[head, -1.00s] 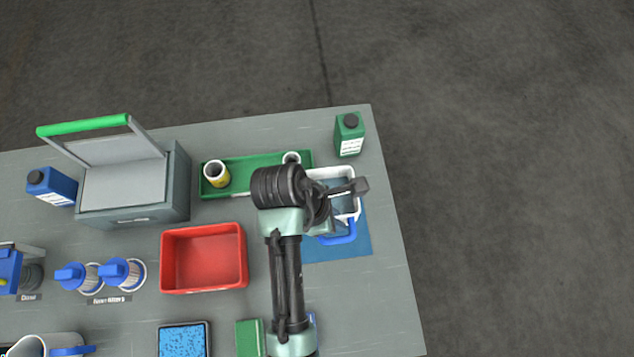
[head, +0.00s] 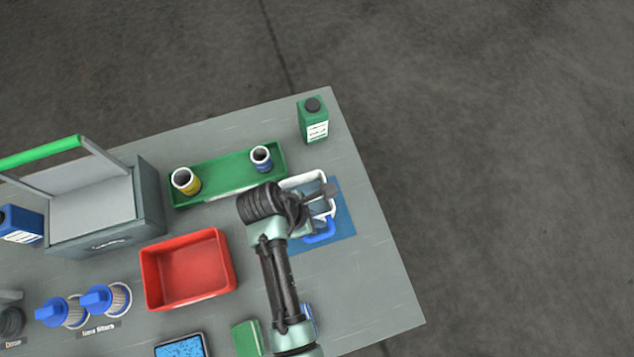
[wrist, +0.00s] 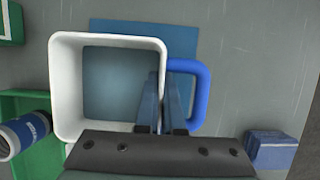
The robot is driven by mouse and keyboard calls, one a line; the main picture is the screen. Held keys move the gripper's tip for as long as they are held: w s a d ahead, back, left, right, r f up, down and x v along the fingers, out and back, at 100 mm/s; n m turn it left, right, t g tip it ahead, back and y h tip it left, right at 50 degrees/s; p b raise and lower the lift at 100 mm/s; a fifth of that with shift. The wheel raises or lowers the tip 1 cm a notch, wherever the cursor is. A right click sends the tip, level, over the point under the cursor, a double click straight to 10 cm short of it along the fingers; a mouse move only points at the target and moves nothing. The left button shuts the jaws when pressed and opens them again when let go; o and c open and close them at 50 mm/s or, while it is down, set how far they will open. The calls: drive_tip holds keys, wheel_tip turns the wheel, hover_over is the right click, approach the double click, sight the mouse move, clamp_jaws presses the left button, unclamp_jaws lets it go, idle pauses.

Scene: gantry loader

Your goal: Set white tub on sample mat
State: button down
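The white tub (wrist: 108,42) is a square open container with a blue handle (wrist: 205,92) on its right side. My gripper (wrist: 163,80) is closed on the tub's right wall, beside the handle. The sample mat (wrist: 180,38) is a flat blue sheet on the bench, partly hidden under the tub. In the head view, the tub (head: 305,178) is over the mat's upper left part, and the mat (head: 343,215) shows to its right and below. The tub looks held above the mat; the height is hard to judge. My arm hides part of both.
A green tray (head: 222,172) with a yellow can (head: 185,181) and a blue can (head: 261,158) lies left of the tub. A green bottle (head: 313,122) stands behind. A red bin (head: 187,268) is further left. The bench right of the mat is clear up to its edge.

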drive_tip(key=c, duration=1)
unclamp_jaws()
drive_tip(key=shift+c, duration=0.2)
